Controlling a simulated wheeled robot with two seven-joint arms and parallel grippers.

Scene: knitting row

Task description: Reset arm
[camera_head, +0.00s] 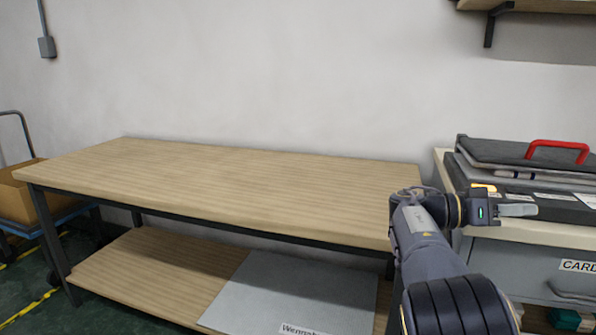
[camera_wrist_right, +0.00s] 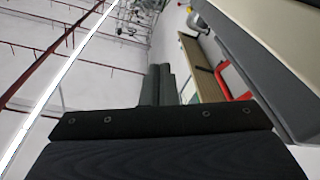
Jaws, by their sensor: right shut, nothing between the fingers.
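My right arm comes in from the bottom right of the head view. Its gripper (camera_head: 517,210) points to the right, in front of the knitting machine, and its jaws are shut with nothing in them. In the right wrist view the dark fingers (camera_wrist_right: 160,86) stand side by side, closed together. My left gripper is not in either view.
A bare wooden table (camera_head: 230,180) fills the middle, with a lower shelf holding a grey board (camera_head: 290,295). At right, a machine with a red handle (camera_head: 558,148) sits on a cabinet (camera_head: 540,265). A cart with a box (camera_head: 25,205) stands at left.

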